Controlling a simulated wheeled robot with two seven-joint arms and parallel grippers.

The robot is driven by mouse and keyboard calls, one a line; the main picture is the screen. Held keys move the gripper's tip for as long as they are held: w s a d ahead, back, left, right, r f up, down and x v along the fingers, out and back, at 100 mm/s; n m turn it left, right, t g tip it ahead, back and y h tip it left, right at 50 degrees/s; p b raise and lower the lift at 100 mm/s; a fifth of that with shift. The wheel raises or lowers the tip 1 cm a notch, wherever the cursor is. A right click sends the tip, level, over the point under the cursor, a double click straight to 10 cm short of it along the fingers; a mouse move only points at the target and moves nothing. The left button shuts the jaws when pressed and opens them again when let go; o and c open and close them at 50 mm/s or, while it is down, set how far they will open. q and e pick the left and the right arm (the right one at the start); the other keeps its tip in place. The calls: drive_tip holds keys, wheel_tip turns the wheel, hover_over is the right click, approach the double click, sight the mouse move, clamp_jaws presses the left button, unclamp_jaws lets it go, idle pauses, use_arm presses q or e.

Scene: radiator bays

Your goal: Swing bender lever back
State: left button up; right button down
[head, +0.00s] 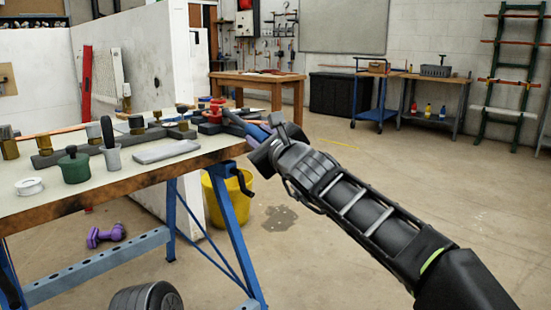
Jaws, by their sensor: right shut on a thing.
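The pipe bender (215,109), with a red part, sits at the far right end of the workbench. Its blue lever (255,131) sticks out to the right, past the bench edge. My right gripper (263,140) is shut on the lever, near its outer end. The gripper and wrist hide the end of the lever. My left gripper is not in the view.
The workbench (110,178) holds a green pot (73,168), a brush in a grey cup (112,155), a white roll (29,186) and a grey slab (166,151). The floor to the right is clear.

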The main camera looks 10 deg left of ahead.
drive_tip(key=shift+s+a+f, duration=0.1)
drive_tip(key=shift+a, duration=0.05)
drive_tip(key=shift+s+a, duration=0.1)
drive_tip(key=c, duration=1.1)
unclamp_jaws()
drive_tip(key=shift+a, duration=0.15)
drive_tip(key=shift+s+d+b, duration=0.15)
drive_tip(key=shift+d+b, duration=0.1)
drive_tip(key=shift+b, duration=0.15)
drive_tip(key=b+v, duration=0.2)
drive_tip(key=v, duration=0.5)
drive_tip(key=shift+s, duration=0.2)
